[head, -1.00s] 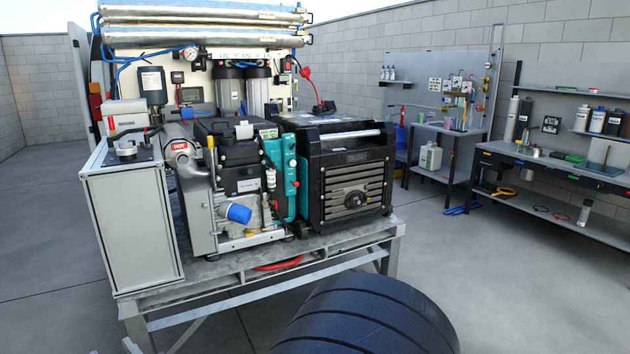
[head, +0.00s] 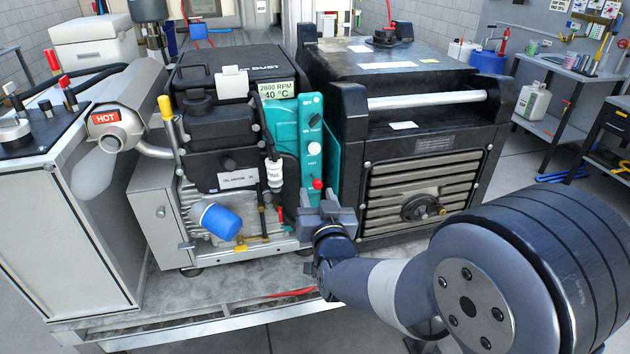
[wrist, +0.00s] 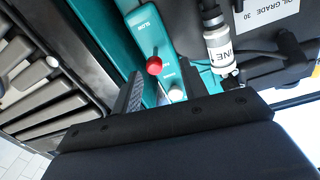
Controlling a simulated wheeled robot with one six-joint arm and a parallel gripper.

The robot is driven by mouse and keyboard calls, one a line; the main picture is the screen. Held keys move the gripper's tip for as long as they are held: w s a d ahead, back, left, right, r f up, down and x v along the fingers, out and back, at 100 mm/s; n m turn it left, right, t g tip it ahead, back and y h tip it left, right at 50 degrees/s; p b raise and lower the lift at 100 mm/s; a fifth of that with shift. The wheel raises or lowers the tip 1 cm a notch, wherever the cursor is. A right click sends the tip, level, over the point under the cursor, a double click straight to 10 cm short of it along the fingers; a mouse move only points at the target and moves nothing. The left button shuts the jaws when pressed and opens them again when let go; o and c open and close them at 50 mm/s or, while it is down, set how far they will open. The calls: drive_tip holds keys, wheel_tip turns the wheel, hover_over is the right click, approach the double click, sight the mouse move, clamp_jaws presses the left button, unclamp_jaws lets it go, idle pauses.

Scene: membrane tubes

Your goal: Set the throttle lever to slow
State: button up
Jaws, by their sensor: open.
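The throttle lever's red knob (head: 318,184) sits low on the teal panel (head: 311,140) of the engine. In the wrist view the red knob (wrist: 154,65) stands on a teal strip, with the word SLOW (wrist: 148,23) further up the strip. A white knob (head: 313,148) is above the red one in the head view, near a label that seems to read FAST. My gripper (head: 326,212) is open and empty, just below the red knob in the head view.
The black generator (head: 430,140) stands close on the right of the panel. A blue filter (head: 222,221) and a HOT exhaust pipe (head: 118,128) are further left. The grey bench front (head: 220,295) has free room.

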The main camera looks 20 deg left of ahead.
sight(318, 187)
drive_tip(key=w, duration=0.3)
drive_tip(key=shift+w+a+r, duration=0.1)
drive_tip(key=shift+w+a, duration=0.15)
drive_tip(key=shift+a, duration=0.1)
drive_tip(key=shift+w+a+p, duration=0.35)
drive_tip(key=shift+w+a, duration=0.05)
drive_tip(key=shift+w, duration=0.2)
clamp_jaws()
